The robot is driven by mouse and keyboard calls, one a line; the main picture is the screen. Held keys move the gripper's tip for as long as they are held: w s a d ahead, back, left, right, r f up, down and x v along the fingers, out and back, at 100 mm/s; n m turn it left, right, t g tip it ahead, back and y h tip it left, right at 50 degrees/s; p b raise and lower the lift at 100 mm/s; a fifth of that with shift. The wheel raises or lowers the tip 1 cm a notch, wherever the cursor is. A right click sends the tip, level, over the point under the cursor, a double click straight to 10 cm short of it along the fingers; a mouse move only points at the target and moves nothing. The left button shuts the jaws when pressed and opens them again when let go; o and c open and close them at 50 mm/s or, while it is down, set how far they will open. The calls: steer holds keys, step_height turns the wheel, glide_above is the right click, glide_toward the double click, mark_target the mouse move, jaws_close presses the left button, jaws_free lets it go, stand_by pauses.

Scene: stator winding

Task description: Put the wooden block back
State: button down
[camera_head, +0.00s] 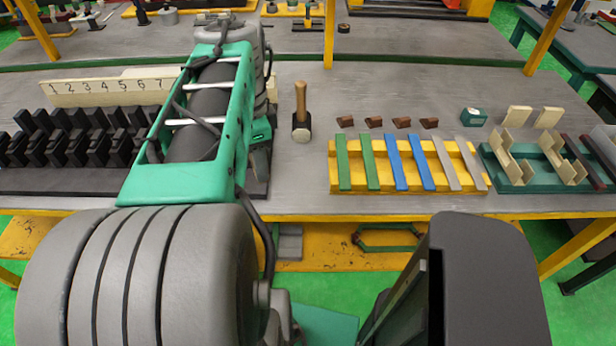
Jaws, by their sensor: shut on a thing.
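Several small brown wooden-looking blocks lie in a row on the grey bench: one at the left end (345,121), two in the middle (374,121) (401,122) and one at the right end (429,122). They stand behind the yellow tray, apart from each other. I cannot tell which block the task means. My arm rises at the left and its green link hides part of the bench. Part of my wrist shows at the link's right side, left of the mallet. My gripper's fingertips and anything between them are hidden behind the link.
A wooden-handled mallet (301,115) stands right of my arm. A yellow tray (333,172) holds green, blue and grey strips. A green tray (490,165) holds cream parts. Black slotted parts (75,135) stand before a numbered board (100,88). Bare bench lies around the mallet.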

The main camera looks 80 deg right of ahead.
steer(key=s+d+f, duration=0.2)
steer(key=d+f, duration=0.1)
steer(key=s+d+f+p, duration=0.1)
steer(key=s+d+f, duration=0.1)
steer(key=d+f, duration=0.1)
steer(key=s+d+f+p, duration=0.1)
steer(key=s+d+f, duration=0.1)
steer(key=d, duration=0.3)
steer(key=shift+d+f, duration=0.1)
steer(key=shift+f, duration=0.75)
steer(key=shift+w+f, duration=0.1)
steer(key=shift+f, duration=1.3)
steer(key=shift+f, duration=0.2)
steer(key=c, duration=0.8)
jaws_free()
steer(key=shift+o, duration=0.2)
